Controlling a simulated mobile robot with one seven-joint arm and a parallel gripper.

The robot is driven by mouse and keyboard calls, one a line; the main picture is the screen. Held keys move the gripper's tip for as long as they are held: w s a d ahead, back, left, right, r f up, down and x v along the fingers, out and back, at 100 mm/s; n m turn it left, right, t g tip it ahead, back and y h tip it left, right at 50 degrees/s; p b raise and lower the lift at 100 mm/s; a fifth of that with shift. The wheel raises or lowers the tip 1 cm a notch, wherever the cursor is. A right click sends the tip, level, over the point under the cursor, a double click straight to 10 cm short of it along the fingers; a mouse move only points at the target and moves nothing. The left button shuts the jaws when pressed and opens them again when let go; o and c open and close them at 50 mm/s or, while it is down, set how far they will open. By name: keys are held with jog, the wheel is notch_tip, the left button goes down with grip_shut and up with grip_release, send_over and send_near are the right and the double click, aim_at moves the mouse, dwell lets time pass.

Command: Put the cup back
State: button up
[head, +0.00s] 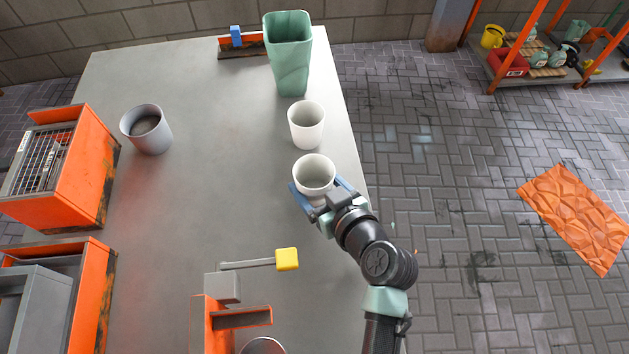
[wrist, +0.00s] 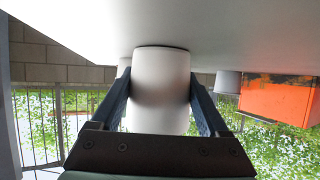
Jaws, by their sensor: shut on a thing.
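A white cup (head: 314,174) is upright between the blue fingers of my gripper (head: 322,198) near the right edge of the table. The wrist view shows the same cup (wrist: 160,88) with one finger against each side, so my gripper (wrist: 161,108) is shut on it. I cannot tell whether its base touches the table. A second white cup (head: 306,125) stands upright just behind it, apart from my gripper. In the wrist view this second cup is mostly hidden behind the held one.
The grey table (head: 200,190) is bare in the middle. A grey cup (head: 147,129) stands at left, beside an orange machine (head: 70,170). A tall green bin (head: 289,55) stands at the back. A yellow-tipped lever (head: 287,260) sticks out in front.

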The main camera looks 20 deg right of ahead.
jog(key=shift+f, duration=0.15)
jog(key=o, duration=1.3)
jog(key=shift+r, duration=0.3)
jog(key=v, duration=1.2)
jog(key=shift+b, duration=0.3)
jog(key=shift+w, duration=0.1)
